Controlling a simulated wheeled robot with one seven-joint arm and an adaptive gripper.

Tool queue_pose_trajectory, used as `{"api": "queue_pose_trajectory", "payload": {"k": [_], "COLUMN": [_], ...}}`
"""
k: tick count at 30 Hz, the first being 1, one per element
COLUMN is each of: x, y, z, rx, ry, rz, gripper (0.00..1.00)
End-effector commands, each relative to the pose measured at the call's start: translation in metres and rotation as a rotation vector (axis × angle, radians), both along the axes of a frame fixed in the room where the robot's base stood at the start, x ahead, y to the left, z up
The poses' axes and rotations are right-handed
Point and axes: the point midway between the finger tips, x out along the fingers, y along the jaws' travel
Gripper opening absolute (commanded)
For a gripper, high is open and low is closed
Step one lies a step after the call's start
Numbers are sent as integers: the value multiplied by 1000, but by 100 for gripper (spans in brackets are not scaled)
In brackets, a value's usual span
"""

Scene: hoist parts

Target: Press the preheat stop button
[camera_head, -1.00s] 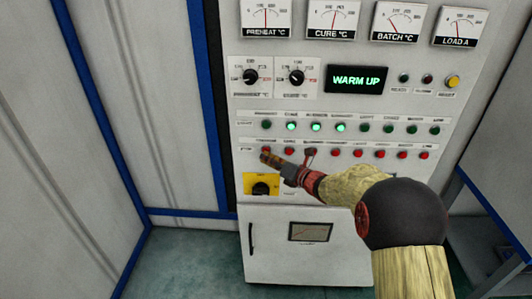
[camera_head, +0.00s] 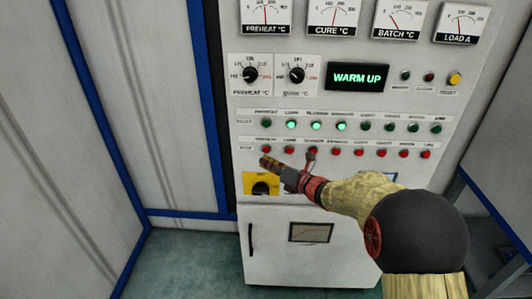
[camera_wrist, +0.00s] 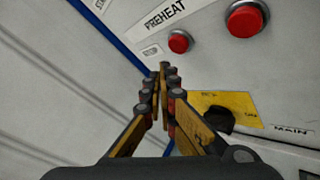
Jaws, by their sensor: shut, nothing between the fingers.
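The preheat stop button (camera_head: 266,149) is the red button at the left end of the STOP row on the panel. It shows in the wrist view (camera_wrist: 180,41) below the PREHEAT label. My gripper (camera_head: 264,161) is shut and empty, its fingertips just below this button in the head view. In the wrist view the fingertips (camera_wrist: 164,70) lie left of and below the button, and the button's face is uncovered. The gap between them is hard to judge. The preheat START light (camera_head: 266,125) is dark green, while the three to its right glow.
A second red button (camera_wrist: 247,18) sits right of the preheat one. Below the row is a yellow plate with a black main switch (camera_head: 261,187). The display (camera_head: 357,77) reads WARM UP. A blue frame post (camera_head: 207,100) stands left of the panel.

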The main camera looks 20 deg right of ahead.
Motion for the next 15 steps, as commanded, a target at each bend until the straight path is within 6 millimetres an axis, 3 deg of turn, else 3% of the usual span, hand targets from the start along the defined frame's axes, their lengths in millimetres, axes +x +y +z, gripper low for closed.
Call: {"api": "queue_pose_trajectory", "payload": {"k": [9,15], "x": [-27,-34], "y": [9,11], "z": [-1,-1], "rx": [0,0], "ry": [-2,0], "rz": [0,0], "gripper": [0,0]}}
